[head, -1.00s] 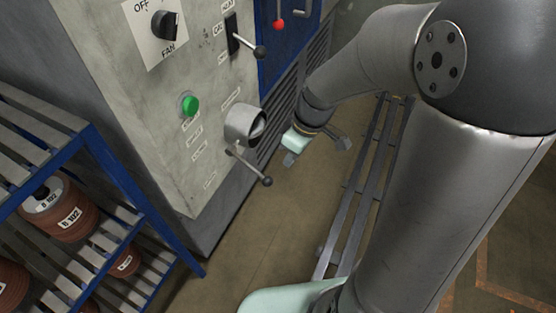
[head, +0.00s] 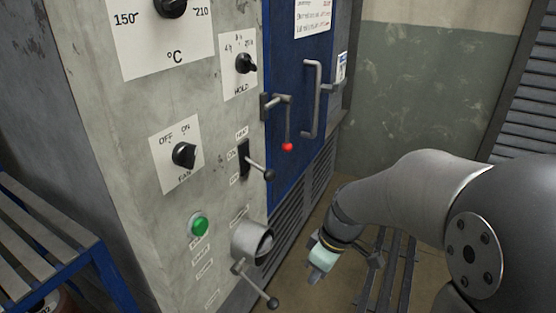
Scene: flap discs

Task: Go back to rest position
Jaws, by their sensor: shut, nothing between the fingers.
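My gripper (head: 345,268) shows in the head view at the lower middle right, at the end of my grey arm. It hangs in free air in front of the oven's lower part, to the right of the round metal port. Its fingers are small in the picture and point down. It holds nothing that I can see. The grey control cabinet (head: 110,120) stands to the left, with a fan knob (head: 184,155), a heat lever (head: 257,168), a green button (head: 199,225) and the metal port (head: 250,240) with a lever (head: 258,288) below it.
A blue oven door (head: 300,80) with a handle (head: 312,100) and a red-tipped latch lever (head: 287,125) is beyond the panel. A slatted rack (head: 35,235) with a blue frame stands at lower left. Floor rails (head: 392,270) run under my arm. A green-and-cream wall (head: 430,90) closes the back.

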